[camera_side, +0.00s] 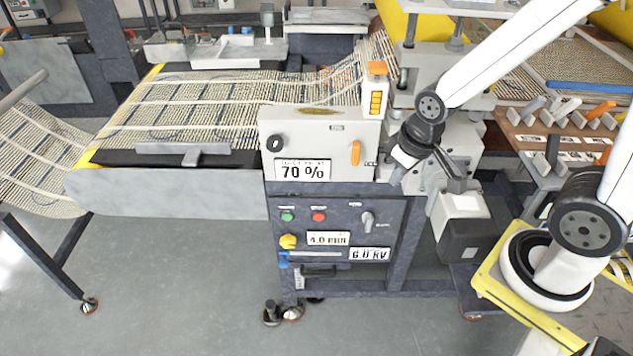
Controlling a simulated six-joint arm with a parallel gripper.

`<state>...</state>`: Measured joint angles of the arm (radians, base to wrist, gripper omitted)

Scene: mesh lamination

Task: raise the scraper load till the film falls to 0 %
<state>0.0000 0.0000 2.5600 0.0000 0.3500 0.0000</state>
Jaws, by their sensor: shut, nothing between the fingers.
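A light grey control box (318,122) stands at the machine's front, with a display reading 70 % (302,170); its small label is not legible. A black round knob (275,144) sits on the box's left and an upright orange lever (356,152) on its right. I cannot tell which control sets the scraper load. A thin yellowish patch (318,111) shows along the box's top. My gripper (460,183) is to the right of the box, clear of the lever and knob. It is shut and holds nothing.
Below the box, a dark panel (335,203) carries green and red buttons, a yellow knob (288,241), a grey switch (367,220) and two displays. Woven mesh (210,95) runs over the table at left. Grey machine blocks stand close behind my gripper. The floor in front is clear.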

